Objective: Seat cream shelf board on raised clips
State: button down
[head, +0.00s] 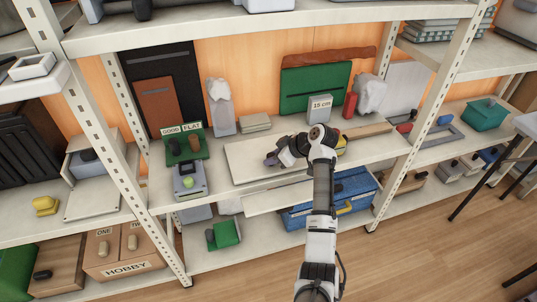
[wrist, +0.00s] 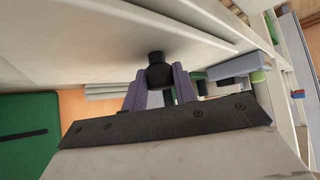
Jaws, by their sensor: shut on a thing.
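The cream shelf board (head: 243,158) is at the middle level of the rack, lying roughly flat, in the head view. In the wrist view the board's pale face (wrist: 90,45) fills the top. A black knob (wrist: 157,72) meets that face. My gripper (head: 272,160) is over the board, and its purple fingers (wrist: 158,88) are shut on the knob. My arm hides the board's right part. The raised clips cannot be made out, and I cannot tell whether the board touches them.
A "GOOD FLAT" sign (head: 185,143) and a grey device (head: 190,180) stand left of the board. A "15 cm" block (head: 319,108) and a red cylinder (head: 350,105) stand behind. A pale panel (head: 265,202) projects below the shelf edge, near a blue toolbox (head: 295,219). Rack posts (head: 432,88) flank the bay.

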jog(key=shift+r+p, duration=0.4)
jog(key=shift+r, duration=0.4)
jog(key=shift+r, duration=0.15)
jog(key=shift+r+p, duration=1.75)
jog(key=shift+r, duration=0.7)
jog(key=shift+f, duration=0.1)
